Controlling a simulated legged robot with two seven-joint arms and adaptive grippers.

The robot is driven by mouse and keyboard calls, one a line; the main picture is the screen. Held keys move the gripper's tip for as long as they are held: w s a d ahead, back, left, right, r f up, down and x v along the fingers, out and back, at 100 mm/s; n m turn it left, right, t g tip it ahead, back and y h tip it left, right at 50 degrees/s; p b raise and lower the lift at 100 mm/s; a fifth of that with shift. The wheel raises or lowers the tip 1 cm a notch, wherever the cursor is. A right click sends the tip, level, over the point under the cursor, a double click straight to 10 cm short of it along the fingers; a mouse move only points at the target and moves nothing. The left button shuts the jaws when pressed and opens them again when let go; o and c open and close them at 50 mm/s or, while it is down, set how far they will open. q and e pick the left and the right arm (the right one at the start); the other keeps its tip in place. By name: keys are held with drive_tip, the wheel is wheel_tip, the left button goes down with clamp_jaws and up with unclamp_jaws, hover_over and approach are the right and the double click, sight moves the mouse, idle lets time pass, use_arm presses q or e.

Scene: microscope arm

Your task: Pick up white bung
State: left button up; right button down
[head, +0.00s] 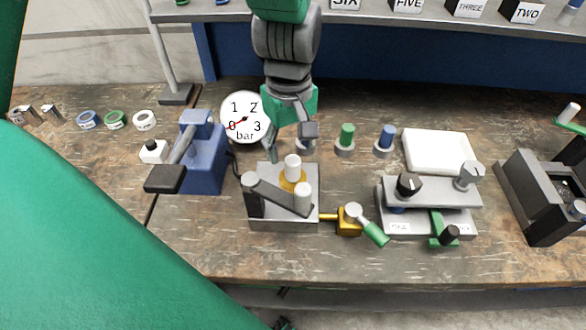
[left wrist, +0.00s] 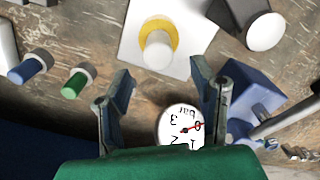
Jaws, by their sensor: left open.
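The white bung (head: 293,166) stands upright in a yellow ring (head: 293,182) on a grey metal block (head: 285,224). No contact shows. My right gripper is not in view.
A pressure gauge (head: 244,117) and blue device (head: 203,160) stand left. Bare table lies in front.

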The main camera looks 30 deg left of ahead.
sight(293, 159)
use_arm(q)
wheel_tip(293, 159, down, 4)
drive_tip(key=shift+s+d+r, duration=0.1)
drive_tip(key=shift+s+d, duration=0.05)
drive_tip(key=shift+d, duration=0.6)
drive_tip(key=c, duration=1.1)
drive_tip(key=shift+a, duration=0.35)
clamp_jaws()
